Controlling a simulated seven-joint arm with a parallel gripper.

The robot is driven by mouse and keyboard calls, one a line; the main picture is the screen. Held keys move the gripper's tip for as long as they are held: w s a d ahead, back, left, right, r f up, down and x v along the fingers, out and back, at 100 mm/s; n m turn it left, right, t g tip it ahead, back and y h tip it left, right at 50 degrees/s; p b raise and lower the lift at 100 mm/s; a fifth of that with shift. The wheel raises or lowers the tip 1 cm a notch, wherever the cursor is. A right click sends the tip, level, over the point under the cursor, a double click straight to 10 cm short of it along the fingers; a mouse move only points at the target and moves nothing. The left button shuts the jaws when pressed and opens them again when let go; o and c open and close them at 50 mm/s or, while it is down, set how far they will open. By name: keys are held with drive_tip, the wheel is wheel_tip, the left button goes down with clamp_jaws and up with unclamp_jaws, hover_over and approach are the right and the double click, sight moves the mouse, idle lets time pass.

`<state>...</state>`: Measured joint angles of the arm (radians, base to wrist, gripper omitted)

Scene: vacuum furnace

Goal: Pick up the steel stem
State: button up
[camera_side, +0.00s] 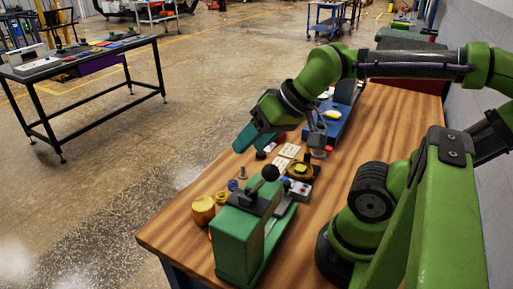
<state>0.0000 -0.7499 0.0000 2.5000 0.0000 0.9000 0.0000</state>
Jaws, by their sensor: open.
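A green machine (240,235) with a black ball-topped lever stands at the front. Near it are a yellow-orange pot (203,210), a blue coil (233,185), a grey control box (299,190) and pale cards (283,160). A blue unit (336,125) stands farther back.

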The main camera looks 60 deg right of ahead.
idle(0.3)
drive_tip(key=shift+c, duration=0.8)
drive_tip(key=shift+d+f, duration=0.1)
drive_tip(key=shift+f, duration=0.1)
drive_tip(key=w+d+f+m+g, duration=0.2)
drive_tip(key=w+d+f+g, duration=0.2)
drive_tip(key=w+d, duration=0.35)
drive_tip(key=m+g+h, duration=0.2)
drive_tip(key=g, duration=0.1)
hover_over(243, 166)
drive_tip(key=f, duration=1.3)
drive_tip(key=shift+w+d+f, duration=0.1)
drive_tip(key=shift+w+f, duration=0.15)
drive_tip(key=shift+w, duration=0.05)
drive_tip(key=shift+s+f, duration=0.15)
drive_tip(key=shift+f, duration=1.4)
drive_tip(key=shift+s+f, duration=0.1)
drive_tip(key=shift+f, duration=1.45)
